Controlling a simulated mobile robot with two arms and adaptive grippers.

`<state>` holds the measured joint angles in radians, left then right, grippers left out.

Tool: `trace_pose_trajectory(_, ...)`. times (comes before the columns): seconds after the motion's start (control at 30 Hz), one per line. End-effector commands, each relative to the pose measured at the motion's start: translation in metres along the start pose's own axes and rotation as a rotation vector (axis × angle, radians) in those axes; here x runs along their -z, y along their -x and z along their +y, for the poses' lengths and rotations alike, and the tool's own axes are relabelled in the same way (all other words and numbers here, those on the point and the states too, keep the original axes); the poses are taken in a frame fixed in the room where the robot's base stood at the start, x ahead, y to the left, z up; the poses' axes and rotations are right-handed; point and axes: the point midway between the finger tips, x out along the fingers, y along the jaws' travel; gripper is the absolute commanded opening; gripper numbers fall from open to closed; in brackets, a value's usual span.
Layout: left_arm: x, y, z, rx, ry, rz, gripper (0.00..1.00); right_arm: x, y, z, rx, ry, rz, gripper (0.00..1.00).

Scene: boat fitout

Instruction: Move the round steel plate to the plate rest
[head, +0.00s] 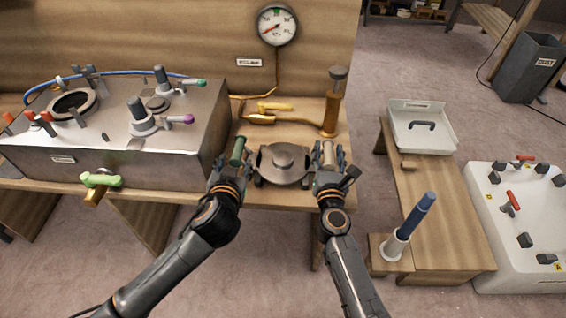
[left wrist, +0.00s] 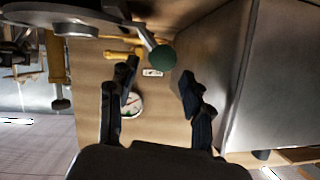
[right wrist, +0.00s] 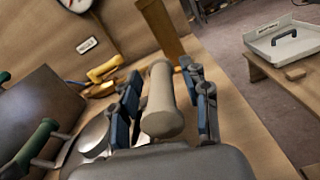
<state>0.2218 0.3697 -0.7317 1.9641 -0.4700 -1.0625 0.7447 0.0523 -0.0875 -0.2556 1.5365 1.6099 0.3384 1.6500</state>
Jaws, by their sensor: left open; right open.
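The round steel plate (head: 283,165) lies at the bench's front edge, with a dark green handle (head: 238,151) on its left and a beige handle (head: 328,154) on its right. My left gripper (head: 231,172) is open at the green handle; in the left wrist view the handle's round green end (left wrist: 162,57) shows near the gap between the fingers. My right gripper (head: 329,168) is open, with the beige handle (right wrist: 161,100) between its fingers in the right wrist view. Whether the fingers touch the handles I cannot tell. No plate rest is clearly identifiable.
A steel console (head: 120,135) with valves stands close left of my left gripper. A brass cylinder (head: 331,115) and yellow-handled pipework (head: 272,118) are behind the plate. Right, a lower wooden bench (head: 440,215) carries a white tray (head: 422,145) and a blue-handled upright tool (head: 408,232).

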Motion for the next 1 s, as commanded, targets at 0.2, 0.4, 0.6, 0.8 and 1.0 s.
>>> trace_pose_trajectory(0.2,-0.001,0.040,0.000,-0.001,0.002,-0.001,0.50,0.000,0.000,0.000,0.000,0.000,0.000,0.46)
trace_pose_trajectory(0.4,-0.001,0.055,0.000,0.001,0.001,-0.002,0.50,0.001,0.003,0.000,0.000,0.000,0.001,0.46)
trace_pose_trajectory(0.6,0.000,0.056,0.000,0.001,0.000,-0.001,0.50,0.001,0.030,0.000,0.001,-0.001,0.003,0.46)
trace_pose_trajectory(0.8,0.000,0.056,0.000,0.001,0.000,-0.001,0.50,0.001,0.074,0.000,0.000,0.000,0.003,0.46)
trace_pose_trajectory(1.0,0.000,0.056,0.000,0.001,0.000,-0.001,0.50,0.001,0.107,0.000,0.000,0.001,0.002,0.46)
